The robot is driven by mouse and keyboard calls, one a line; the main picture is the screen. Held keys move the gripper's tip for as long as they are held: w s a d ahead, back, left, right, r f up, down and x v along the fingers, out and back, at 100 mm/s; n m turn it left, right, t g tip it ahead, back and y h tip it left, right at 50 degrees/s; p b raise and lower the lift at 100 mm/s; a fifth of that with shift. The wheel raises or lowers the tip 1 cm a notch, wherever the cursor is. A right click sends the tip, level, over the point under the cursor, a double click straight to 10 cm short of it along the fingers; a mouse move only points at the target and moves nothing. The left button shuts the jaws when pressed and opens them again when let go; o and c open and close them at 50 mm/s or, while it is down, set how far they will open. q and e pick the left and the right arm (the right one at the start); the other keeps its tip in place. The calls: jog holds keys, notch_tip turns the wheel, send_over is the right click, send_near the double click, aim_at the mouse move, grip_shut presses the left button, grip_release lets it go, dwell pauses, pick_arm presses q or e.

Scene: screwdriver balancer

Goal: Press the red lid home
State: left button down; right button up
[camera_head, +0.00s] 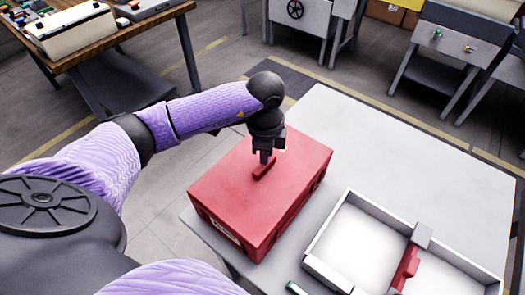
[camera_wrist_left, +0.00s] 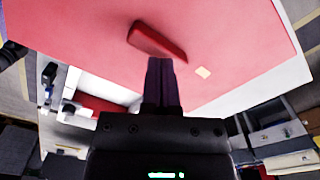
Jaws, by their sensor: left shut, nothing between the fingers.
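The red box with its red lid (camera_head: 230,185) stands on the white table, at its left part. The lid also fills much of the left wrist view (camera_wrist_left: 225,50). A raised red handle (camera_head: 264,170) sits on top of the lid; it shows in the left wrist view (camera_wrist_left: 157,40) just beyond my fingertips. My left gripper (camera_head: 265,157) is shut and empty, pointing down at the lid beside the handle. I cannot tell whether its tips touch the lid. The lid's seam is not clear enough to tell how it sits. My right gripper is not in view.
A white open tray (camera_head: 362,200) with a red and grey piece (camera_head: 408,262) across it lies on the table to the right of the box. The table (camera_head: 385,130) is bare behind the tray. A wooden workbench (camera_head: 100,45) stands at the far left.

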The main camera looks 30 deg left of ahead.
pick_arm(q)
jog(key=shift+f+b, duration=0.35)
jog(key=shift+f, duration=0.2)
dwell(0.7)
dwell(0.3)
notch_tip(320, 180, up, 5)
jog(key=p, duration=0.5)
jog(key=shift+r, duration=0.15)
